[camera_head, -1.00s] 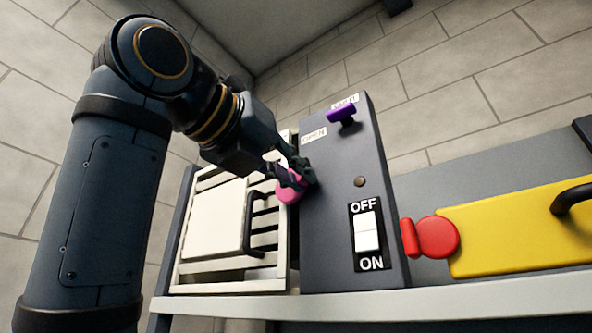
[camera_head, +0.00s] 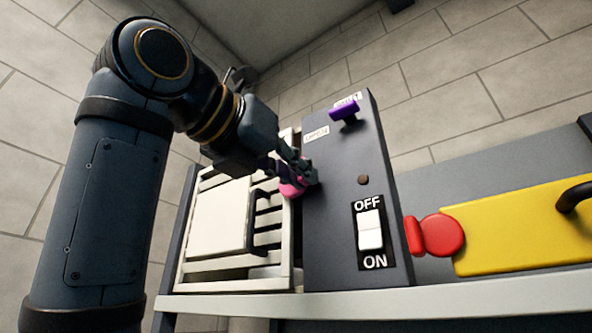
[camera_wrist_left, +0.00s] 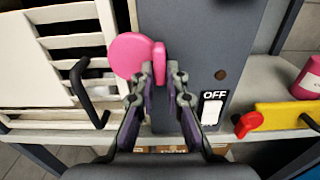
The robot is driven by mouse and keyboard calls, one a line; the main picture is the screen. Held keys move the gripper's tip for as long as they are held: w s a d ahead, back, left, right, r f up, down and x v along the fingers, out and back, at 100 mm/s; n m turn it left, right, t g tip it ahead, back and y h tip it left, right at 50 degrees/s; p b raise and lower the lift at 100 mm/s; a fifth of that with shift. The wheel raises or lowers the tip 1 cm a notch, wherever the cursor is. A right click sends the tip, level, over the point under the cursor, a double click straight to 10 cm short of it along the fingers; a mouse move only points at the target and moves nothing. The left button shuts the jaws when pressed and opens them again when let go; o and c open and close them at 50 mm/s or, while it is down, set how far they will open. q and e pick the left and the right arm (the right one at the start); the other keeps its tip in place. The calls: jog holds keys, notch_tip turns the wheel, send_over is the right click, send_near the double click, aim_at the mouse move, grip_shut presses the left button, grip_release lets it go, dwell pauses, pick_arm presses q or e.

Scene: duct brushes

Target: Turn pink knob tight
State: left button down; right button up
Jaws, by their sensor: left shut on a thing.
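The pink knob (camera_head: 291,190) sits at the left edge of the dark grey panel (camera_head: 335,240), partly hidden behind the fingers of my left gripper (camera_head: 308,175). In the left wrist view the pink knob (camera_wrist_left: 131,54) shows as a round disc with a flat tab on its right. The fingertips of my left gripper (camera_wrist_left: 160,72) reach up to that tab and are closed on the knob. My right gripper is not in view.
A purple knob (camera_head: 344,110) sticks out high on the panel. An OFF/ON switch (camera_head: 369,230) is lower down. A white louvred frame with a dark handle (camera_head: 253,222) stands left. A red knob (camera_head: 440,236) and yellow plate (camera_head: 520,228) are right.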

pick_arm(q)
jog(key=c, duration=1.4)
grip_release()
jog(key=shift+w, duration=0.1)
jog(key=v, duration=1.2)
jog(key=shift+d, duration=0.1)
